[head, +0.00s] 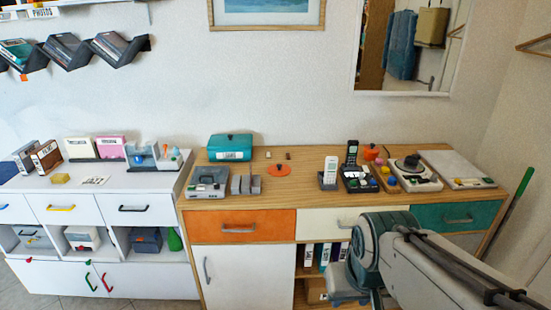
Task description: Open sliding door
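A white door (250,276) covers the lower left part of the wooden cabinet (197,222), under an orange drawer. Its grey vertical handle (207,269) is near its left edge. It looks like the sliding door, though no track can be made out. To its right an open compartment shows several binders. My arm comes in from the lower right and hides the cabinet's lower right part. My gripper (345,297) is low in front of the compartment, right of the door and apart from the handle. Its fingers cannot be made out.
An orange drawer (240,226), a cream drawer (340,221) and a teal drawer (458,217) line the cabinet's top. Phones and boxes stand on the cabinet top. A white cabinet (150,283) with red and green handles (91,282) stands at left. The area before the white door looks clear.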

